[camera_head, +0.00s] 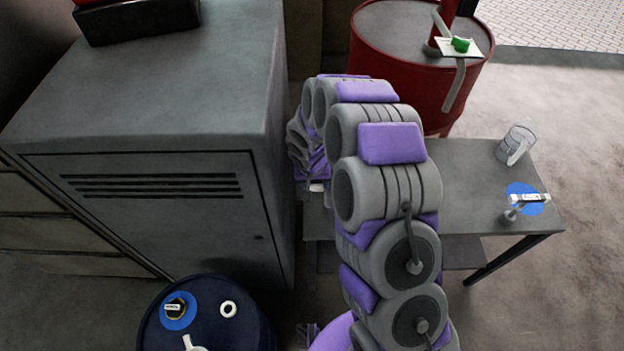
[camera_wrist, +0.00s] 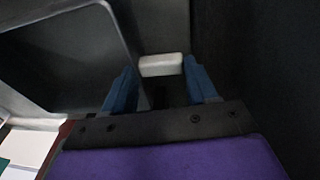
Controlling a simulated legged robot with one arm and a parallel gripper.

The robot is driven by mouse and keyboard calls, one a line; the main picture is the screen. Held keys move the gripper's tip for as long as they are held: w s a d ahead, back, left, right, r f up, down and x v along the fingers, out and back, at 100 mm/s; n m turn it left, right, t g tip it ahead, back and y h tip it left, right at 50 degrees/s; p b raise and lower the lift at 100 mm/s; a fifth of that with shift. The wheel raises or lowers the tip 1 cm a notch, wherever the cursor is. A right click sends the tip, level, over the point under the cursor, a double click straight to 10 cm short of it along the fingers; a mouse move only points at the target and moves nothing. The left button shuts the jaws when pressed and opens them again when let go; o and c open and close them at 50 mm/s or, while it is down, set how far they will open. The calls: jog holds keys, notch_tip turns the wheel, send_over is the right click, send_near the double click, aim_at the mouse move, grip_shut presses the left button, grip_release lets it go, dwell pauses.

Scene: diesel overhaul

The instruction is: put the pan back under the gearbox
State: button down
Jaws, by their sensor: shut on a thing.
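In the wrist view my gripper (camera_wrist: 160,76) has its two blue fingers on either side of a pale grey block-like grip (camera_wrist: 162,65), and it is shut on it. The grip looks like the handle of the pan, but I cannot be sure. A dark grey flat shape with a lighter rounded edge (camera_wrist: 118,30) lies left of the grip; it may be the pan or a nearby surface. In the head view my arm bends down between the grey cabinet and the table, and it hides the gripper. I cannot make out the gearbox in either view.
A grey cabinet (camera_head: 155,215) stands close left of my arm. A grey metal table (camera_head: 465,185) stands right, bearing a clear jug (camera_head: 516,144) and a blue disc (camera_head: 524,199). A red drum (camera_head: 385,42) stands behind, a dark blue drum (camera_head: 240,322) at front left. Floor at far right is open.

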jog(key=w+f+b, duration=0.1)
jog(key=w+f, duration=0.1)
jog(key=w+a+f, duration=0.1)
jog(key=w+f, duration=0.1)
jog(key=shift+w+f+b, duration=0.1)
jog(key=shift+w+b, duration=0.1)
jog(key=shift+b, duration=0.2)
jog(key=shift+c, duration=1.6)
grip_release()
notch_tip(320, 180, up, 8)
jog(key=s+p, duration=0.1)
jog(key=p, duration=0.1)
jog(key=shift+s+a, duration=0.15)
jog(key=shift+a, duration=0.2)
